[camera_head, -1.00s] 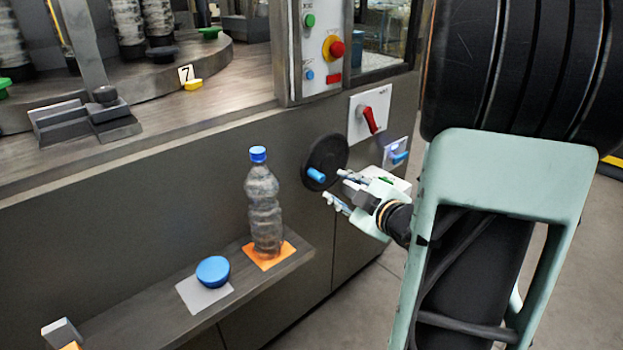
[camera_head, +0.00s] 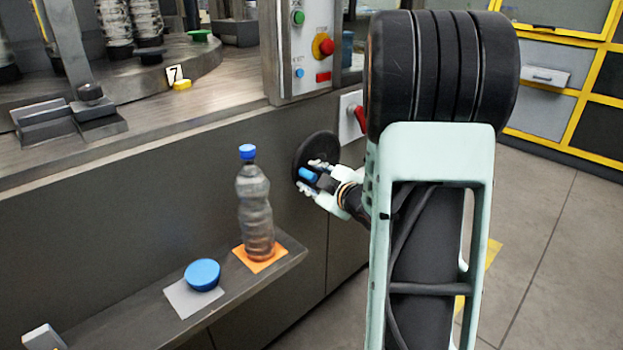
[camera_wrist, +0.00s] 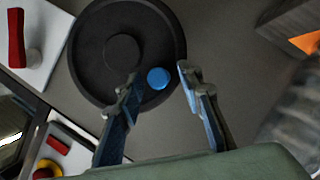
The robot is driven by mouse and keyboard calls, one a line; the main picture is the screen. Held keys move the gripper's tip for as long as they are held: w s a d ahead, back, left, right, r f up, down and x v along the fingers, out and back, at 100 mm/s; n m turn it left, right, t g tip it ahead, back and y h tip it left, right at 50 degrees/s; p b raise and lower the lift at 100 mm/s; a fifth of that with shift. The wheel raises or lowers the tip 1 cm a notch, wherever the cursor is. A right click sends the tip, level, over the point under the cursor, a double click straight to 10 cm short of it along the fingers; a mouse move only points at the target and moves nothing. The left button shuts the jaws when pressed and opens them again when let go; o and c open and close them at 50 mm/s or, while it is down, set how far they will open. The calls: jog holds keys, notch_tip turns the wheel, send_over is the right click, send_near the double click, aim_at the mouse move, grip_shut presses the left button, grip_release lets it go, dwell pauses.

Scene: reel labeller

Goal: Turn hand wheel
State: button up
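The hand wheel (camera_head: 318,150) is a black disc on the dark front panel of the machine, with a blue handle peg (camera_head: 308,174) near its lower rim. In the wrist view the wheel (camera_wrist: 90,50) fills the upper left and the blue peg (camera_wrist: 158,78) sits near its edge. My gripper (camera_head: 311,172) is at the wheel. In the wrist view my gripper (camera_wrist: 158,85) has its fingers apart on either side of the peg, with a gap to each finger. My arm hides part of the panel right of the wheel.
A bottle with a blue cap (camera_head: 255,205) stands on an orange square on the shelf (camera_head: 130,305), left of the wheel. A blue dome (camera_head: 202,274) sits on a grey square there. A red switch (camera_head: 359,118) and a control box with a red button (camera_head: 323,45) are above the wheel.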

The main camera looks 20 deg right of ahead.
jog(key=shift+c, duration=0.4)
grip_shut()
